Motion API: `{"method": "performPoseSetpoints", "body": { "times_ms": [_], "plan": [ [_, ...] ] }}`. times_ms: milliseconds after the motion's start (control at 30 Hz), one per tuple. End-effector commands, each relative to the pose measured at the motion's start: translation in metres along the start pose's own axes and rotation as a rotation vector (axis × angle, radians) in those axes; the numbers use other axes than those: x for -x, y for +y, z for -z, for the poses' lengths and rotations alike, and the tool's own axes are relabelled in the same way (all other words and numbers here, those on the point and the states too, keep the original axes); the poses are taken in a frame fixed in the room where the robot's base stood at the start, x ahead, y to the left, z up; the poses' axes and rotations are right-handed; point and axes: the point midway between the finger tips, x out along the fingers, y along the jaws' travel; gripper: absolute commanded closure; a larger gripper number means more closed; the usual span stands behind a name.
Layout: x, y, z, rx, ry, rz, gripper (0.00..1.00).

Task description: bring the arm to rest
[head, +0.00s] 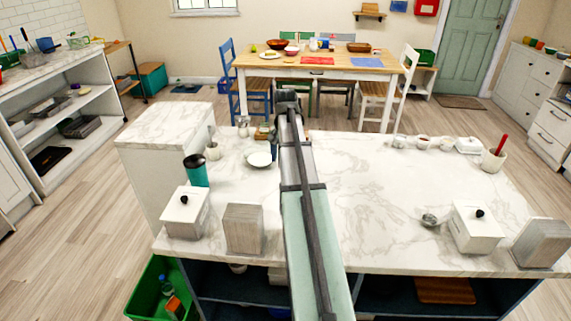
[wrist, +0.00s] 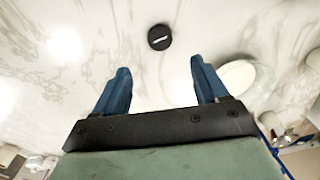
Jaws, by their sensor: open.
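My gripper (wrist: 160,72) shows in the wrist view with its two blue fingers spread wide apart. Nothing is between them. The fingers hang over the white marble counter (head: 365,165). A small round black object with a white mark (wrist: 160,37) lies beyond the fingertips, apart from them. A white plate (wrist: 238,76) is beside and partly behind the right finger.
Left of my arm stand a teal cup (head: 196,172), a white lidded canister (head: 185,212) and a grey block (head: 244,229). Another white canister (head: 477,227) and a mug with a red utensil (head: 493,160) stand at right. The counter's middle right is mostly clear. A dining table (head: 320,72) stands beyond.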

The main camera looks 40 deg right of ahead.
Motion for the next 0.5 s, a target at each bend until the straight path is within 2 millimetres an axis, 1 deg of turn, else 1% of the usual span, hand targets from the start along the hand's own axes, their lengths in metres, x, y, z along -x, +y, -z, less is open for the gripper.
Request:
{"method": "performPoseSetpoints", "body": {
  "times_ms": [133, 500],
  "plan": [
    [0.0067, 0.0, 0.0, 0.0, 0.0, 0.0, 0.27],
    [0.0075, 0.0001, -0.0002, 0.0, 0.0, 0.0, 0.27]
  ]
}}
